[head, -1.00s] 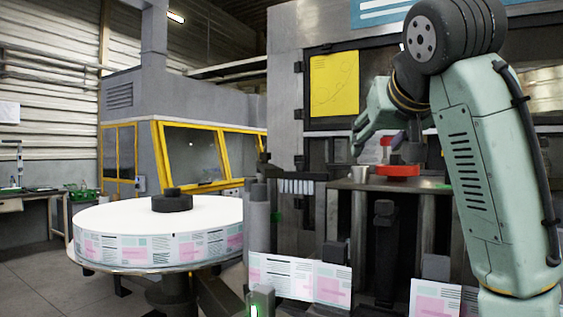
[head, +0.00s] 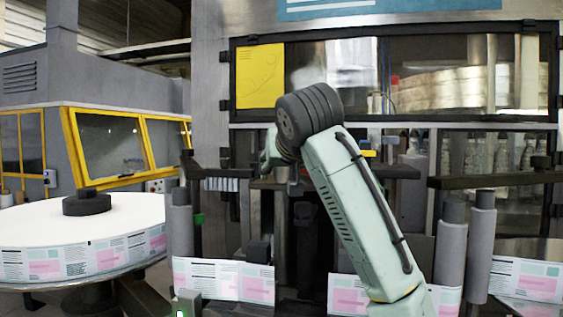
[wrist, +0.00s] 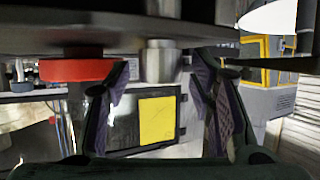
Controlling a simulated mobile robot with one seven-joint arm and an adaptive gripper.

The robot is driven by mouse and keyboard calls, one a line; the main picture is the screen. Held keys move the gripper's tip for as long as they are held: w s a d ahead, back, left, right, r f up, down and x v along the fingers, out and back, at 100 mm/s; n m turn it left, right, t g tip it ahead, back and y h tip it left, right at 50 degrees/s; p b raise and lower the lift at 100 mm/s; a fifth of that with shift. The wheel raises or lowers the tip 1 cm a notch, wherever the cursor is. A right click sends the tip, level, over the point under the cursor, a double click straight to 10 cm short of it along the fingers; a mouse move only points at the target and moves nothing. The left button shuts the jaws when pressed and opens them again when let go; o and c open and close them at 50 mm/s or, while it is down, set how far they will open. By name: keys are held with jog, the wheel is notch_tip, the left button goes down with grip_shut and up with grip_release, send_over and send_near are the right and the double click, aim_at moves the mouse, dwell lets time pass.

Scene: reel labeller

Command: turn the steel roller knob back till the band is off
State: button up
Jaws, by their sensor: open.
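The steel roller knob (wrist: 158,63) is a short, bright metal cylinder under a dark plate in the wrist view. My gripper (wrist: 162,78) is open, with one dark finger on each side of the knob in the picture. I cannot tell whether either finger touches it. In the head view a small part of the steel knob (head: 281,174) shows just below my wrist; my arm hides most of the gripper. I cannot clearly make out the band by the knob.
A red knob (wrist: 82,70) sits left of the steel knob in the wrist view, close to the left finger. A white label reel (head: 110,220) stands at the left. Grey rollers (head: 450,245) and label web (head: 224,279) lie in front of the machine.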

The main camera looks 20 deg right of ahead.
jog(key=shift+w+f, duration=0.1)
jog(key=shift+w, duration=0.1)
jog(key=c, duration=1.2)
jog(key=shift+o, duration=0.2)
jog(key=shift+n+y, duration=0.4)
jog(key=shift+y, duration=0.1)
jog(key=n+y, duration=0.3)
jog(key=y, duration=0.1)
jog(key=shift+n, duration=0.4)
jog(key=n+g+y, duration=0.2)
jog(key=n+y, duration=0.2)
jog(key=y, duration=0.1)
jog(key=shift+n, duration=0.3)
jog(key=shift+g+y, duration=0.3)
jog(key=shift+y, duration=0.1)
